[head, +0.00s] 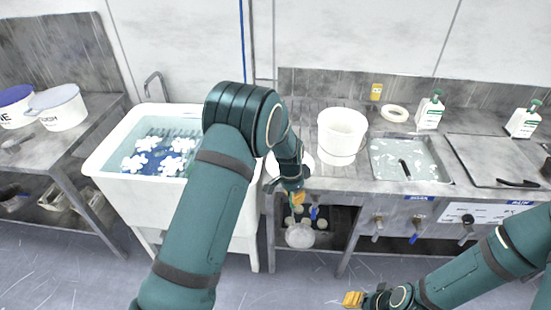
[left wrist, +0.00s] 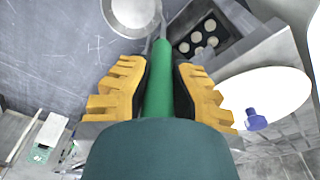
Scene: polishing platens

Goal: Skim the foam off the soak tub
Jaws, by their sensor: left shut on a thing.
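The large white tub (head: 112,190) stands left of my left arm in the head view. It holds blue water with several white lobed patches (head: 168,152), which could be foam or solid pieces; I cannot tell. My left gripper (head: 297,197) is shut on the green handle (left wrist: 158,85) of a skimmer. The skimmer's pale round head (left wrist: 133,14) hangs below the bench front and shows in the head view (head: 300,235). It is to the right of the tub and outside it. My right gripper (head: 353,299) is low at the bottom; its fingers are too small to judge.
A white bucket (head: 342,138) stands on the steel bench, beside an inset basin (head: 388,150) with pale patches and a dark-handled tool. Bottles (head: 429,112) stand behind. Valves (head: 417,233) stick out of the bench front. A left table (head: 62,150) carries lidded buckets (head: 58,112).

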